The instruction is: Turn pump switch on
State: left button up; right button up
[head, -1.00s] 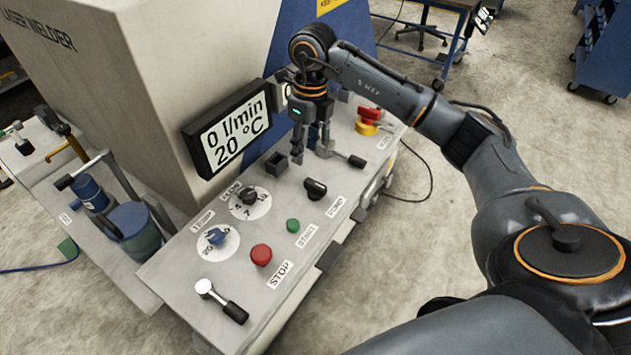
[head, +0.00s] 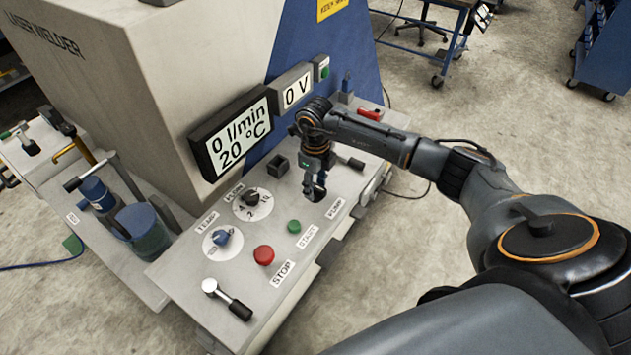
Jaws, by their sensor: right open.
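The pump switch is a black rotary knob above the PUMP label (head: 335,209) on the grey control panel. In the head view my right gripper (head: 314,192) points down right over the switch and hides most or all of it. The gripper's fingers are open, and I cannot tell whether they touch the knob. The display (head: 233,139) reads 0 l/min and 20 °C. My left gripper is not in view.
A green START button (head: 294,226), a red STOP button (head: 264,255), a blue TEMP knob (head: 221,237) and a black FLOW knob (head: 252,198) lie left of my gripper.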

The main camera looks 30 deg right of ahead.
jog(key=shift+f, duration=0.15)
grip_shut()
